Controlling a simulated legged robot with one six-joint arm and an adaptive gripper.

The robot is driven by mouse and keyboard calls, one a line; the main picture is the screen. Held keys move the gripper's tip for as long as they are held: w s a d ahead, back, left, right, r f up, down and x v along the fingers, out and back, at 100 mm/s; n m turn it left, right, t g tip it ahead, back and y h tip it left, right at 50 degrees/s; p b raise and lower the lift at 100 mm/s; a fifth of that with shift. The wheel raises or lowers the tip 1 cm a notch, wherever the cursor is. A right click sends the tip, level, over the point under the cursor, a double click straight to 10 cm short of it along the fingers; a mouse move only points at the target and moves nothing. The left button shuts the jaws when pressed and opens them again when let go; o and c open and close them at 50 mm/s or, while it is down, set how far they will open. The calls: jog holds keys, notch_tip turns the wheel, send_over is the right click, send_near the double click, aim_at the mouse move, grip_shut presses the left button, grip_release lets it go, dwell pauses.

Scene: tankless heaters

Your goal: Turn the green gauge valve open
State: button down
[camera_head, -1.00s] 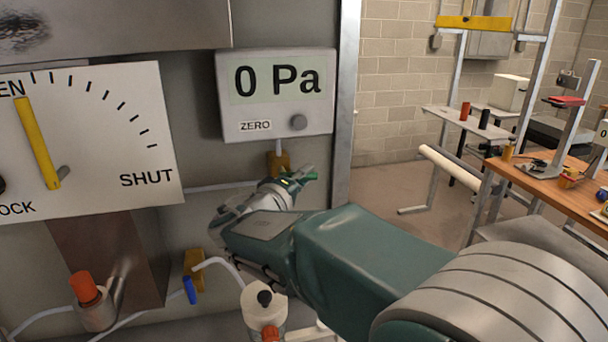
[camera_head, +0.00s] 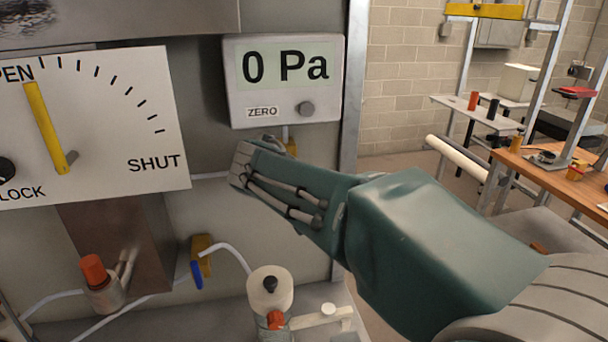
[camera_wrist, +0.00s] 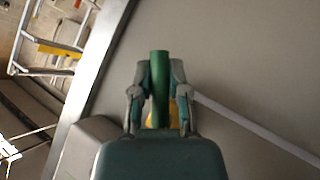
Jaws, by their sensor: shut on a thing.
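The green gauge valve handle (camera_wrist: 160,85) shows in the wrist view, standing between the two fingers of my gripper (camera_wrist: 160,78). The fingers are shut on it, one on each side. Part of its yellow body (camera_wrist: 153,112) shows behind the fingers. In the head view my gripper (camera_head: 262,150) is at the valve just below the gauge display, and my arm hides the green handle. A bit of the yellow valve body (camera_head: 291,148) shows behind my gripper there. The gauge display (camera_head: 284,80) reads 0 Pa.
A dial panel (camera_head: 110,120) with a yellow pointer stands at left. Below are a blue-handled valve (camera_head: 197,272), a red-capped fitting (camera_head: 94,270) and a white cylinder (camera_head: 269,290). A metal frame edge (camera_head: 354,100) rises right of the display. A wooden table (camera_head: 560,175) stands farther right.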

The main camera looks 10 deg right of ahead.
jog(key=shift+s+a+f+m+g+y, duration=0.15)
jog(key=shift+a+f+m+y, duration=0.15)
jog(key=shift+y, duration=0.35)
jog(key=shift+w+a+f+m+g+y, duration=0.15)
jog(key=shift+a+m+y, duration=0.15)
jog(key=shift+y, duration=0.4)
jog(key=shift+s+a+f+m+g+y, duration=0.1)
jog(key=shift+a+f+m+y, duration=0.1)
jog(key=shift+m+y, duration=0.35)
jog(key=c, duration=0.6)
grip_release()
jog(key=shift+a, duration=0.1)
jog(key=shift+r, duration=0.15)
jog(key=v, duration=1.1)
jog(key=shift+s+r, duration=0.25)
jog(key=shift+s, duration=0.1)
